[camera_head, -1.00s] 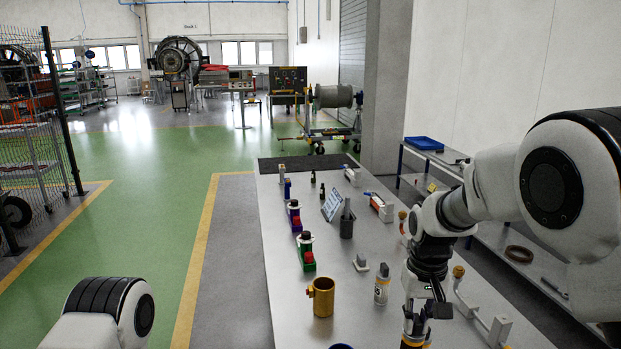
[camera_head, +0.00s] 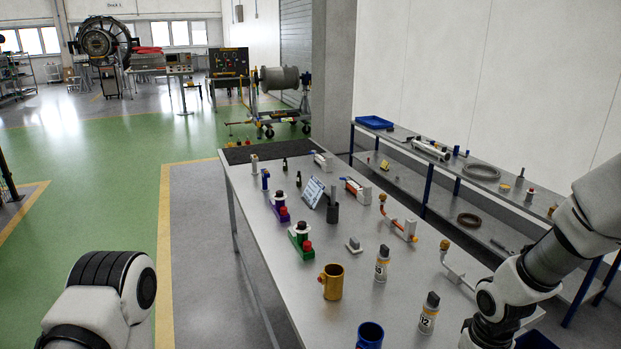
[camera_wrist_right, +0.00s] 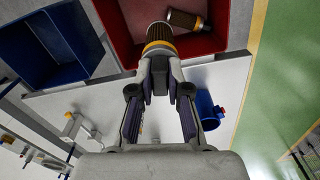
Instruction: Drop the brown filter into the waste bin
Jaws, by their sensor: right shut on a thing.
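In the right wrist view, my right gripper (camera_wrist_right: 160,78) is shut on the brown filter (camera_wrist_right: 159,36), a ribbed cylinder with a yellow band near the jaws. The filter's free end points away from the gripper, over the red bin (camera_wrist_right: 124,45). A second brownish cylinder (camera_wrist_right: 186,19) with a yellow end lies inside the red bin. No label shows which bin is for waste. My left gripper is outside the views. My right arm shows in the head view, but its gripper is below the picture.
A blue bin (camera_wrist_right: 86,73) stands left of the red one; a blue corner (camera_head: 535,341) shows in the head view. The table (camera_head: 290,290) holds a brass cup (camera_head: 332,283), a blue cup (camera_head: 370,336), bottles and several fittings. Green floor (camera_head: 110,150) is clear at left.

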